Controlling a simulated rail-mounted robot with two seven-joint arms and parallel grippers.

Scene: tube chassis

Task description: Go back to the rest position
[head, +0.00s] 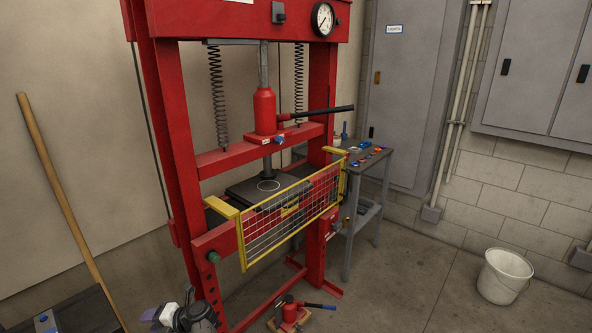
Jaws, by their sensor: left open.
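My left gripper (168,315) shows at the bottom edge of the head view, left of the red press's front foot. Only its end shows, with dark and pale parts; it looks open and I see nothing held in it. My right gripper is not in view. The red shop press (182,130) stands upright in front of me, with a red bottle jack (264,110) and a yellow-framed mesh guard (293,212) across its front.
A wooden pole (62,185) leans at the left above a dark surface (75,313). A red floor jack (290,313) lies low in front of the press. A grey side table (352,180) holds small items. A white bucket (503,277) stands right; floor between is clear.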

